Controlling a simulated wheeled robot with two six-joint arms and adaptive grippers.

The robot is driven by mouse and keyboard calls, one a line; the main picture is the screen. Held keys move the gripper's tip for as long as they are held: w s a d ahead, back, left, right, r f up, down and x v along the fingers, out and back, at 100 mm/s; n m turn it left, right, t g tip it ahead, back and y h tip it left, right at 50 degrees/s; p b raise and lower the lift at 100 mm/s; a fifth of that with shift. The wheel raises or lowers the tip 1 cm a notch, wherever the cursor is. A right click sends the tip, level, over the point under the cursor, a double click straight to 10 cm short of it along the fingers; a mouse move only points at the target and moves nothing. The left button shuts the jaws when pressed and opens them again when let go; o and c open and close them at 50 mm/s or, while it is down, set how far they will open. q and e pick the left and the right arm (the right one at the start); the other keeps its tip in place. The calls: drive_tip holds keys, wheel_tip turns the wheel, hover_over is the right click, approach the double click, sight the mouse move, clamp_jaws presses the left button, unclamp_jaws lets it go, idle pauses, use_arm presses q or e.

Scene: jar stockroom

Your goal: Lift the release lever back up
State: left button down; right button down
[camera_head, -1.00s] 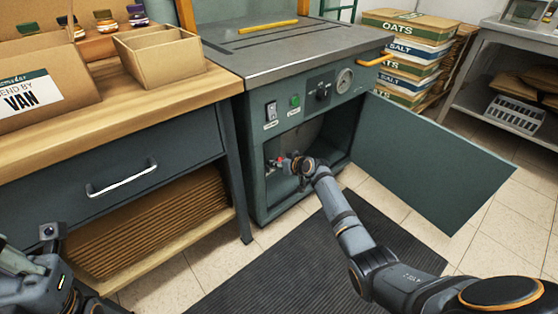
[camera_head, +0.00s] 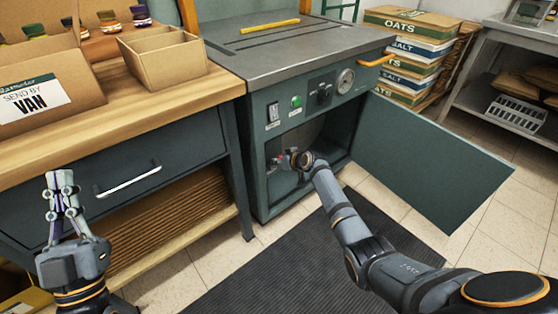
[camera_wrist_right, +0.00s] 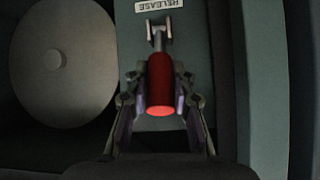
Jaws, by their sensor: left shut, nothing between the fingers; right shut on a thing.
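The release lever (camera_wrist_right: 159,85) has a red grip and a metal shank. In the right wrist view it sits below an upside-down RELEASE label (camera_wrist_right: 160,4). My right gripper (camera_wrist_right: 160,112) is shut on the red grip, with one finger on each side. In the head view my right gripper (camera_head: 288,160) reaches into the open cabinet of the machine (camera_head: 262,170), where the lever is mostly hidden by it. My left gripper (camera_head: 60,190) is shut and empty, pointing up in front of the bench drawer at the left.
The cabinet door (camera_head: 430,170) stands open to the right of my right arm. A round grey cylinder (camera_wrist_right: 65,60) is beside the lever inside the cabinet. The wooden bench (camera_head: 150,105) holds boxes at the left. A dark mat (camera_head: 270,270) lies on the floor.

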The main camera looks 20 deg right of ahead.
drive_tip(key=shift+a, duration=0.1)
drive_tip(key=c, duration=1.1)
unclamp_jaws()
drive_tip(key=shift+s+d+r, duration=0.2)
drive_tip(key=shift+s+r, duration=0.1)
drive_tip(key=shift+s, duration=0.05)
drive_tip(key=v, duration=1.1)
drive_tip(key=shift+c, duration=0.2)
